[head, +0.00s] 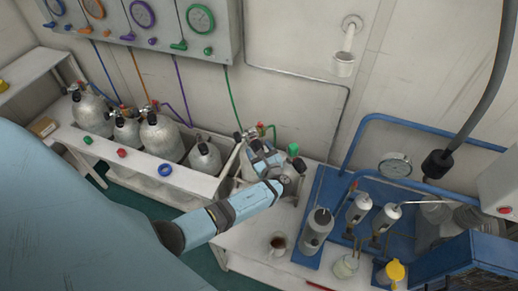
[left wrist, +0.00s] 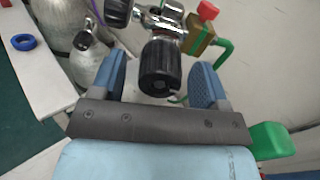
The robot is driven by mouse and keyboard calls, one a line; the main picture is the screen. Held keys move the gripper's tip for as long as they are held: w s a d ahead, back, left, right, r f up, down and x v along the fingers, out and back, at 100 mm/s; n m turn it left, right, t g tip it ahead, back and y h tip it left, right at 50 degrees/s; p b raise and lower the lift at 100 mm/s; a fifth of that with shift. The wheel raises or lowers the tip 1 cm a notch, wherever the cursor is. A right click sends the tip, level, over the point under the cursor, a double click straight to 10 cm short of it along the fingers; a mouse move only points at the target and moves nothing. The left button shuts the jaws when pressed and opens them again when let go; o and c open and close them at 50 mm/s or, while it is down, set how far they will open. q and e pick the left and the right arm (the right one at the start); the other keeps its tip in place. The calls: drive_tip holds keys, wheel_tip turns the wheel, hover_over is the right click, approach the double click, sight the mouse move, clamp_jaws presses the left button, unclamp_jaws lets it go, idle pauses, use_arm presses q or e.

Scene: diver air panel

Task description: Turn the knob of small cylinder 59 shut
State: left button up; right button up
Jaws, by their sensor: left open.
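My left gripper (head: 262,155) is open over the cylinder standing at the right end of the bench. In the left wrist view its two blue fingers (left wrist: 160,82) stand apart on either side of a black ribbed knob (left wrist: 160,68). Gaps show between the knob and both fingers. The knob sits on a chrome valve (left wrist: 163,20) with a brass block and a red cap, joined to a green hose. The gripper and arm hide most of this cylinder in the head view. I cannot read any number on it. My right gripper is not in view.
Several grey cylinders (head: 160,137) stand in the white rack to the left. A blue ring (head: 165,170) lies on its front edge. A green-topped item (head: 292,150) is close right of the gripper.

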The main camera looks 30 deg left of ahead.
use_arm(q)
drive_tip(key=b+v, duration=0.1)
drive_tip(key=v, duration=1.3)
drive_tip(key=shift+b, duration=0.4)
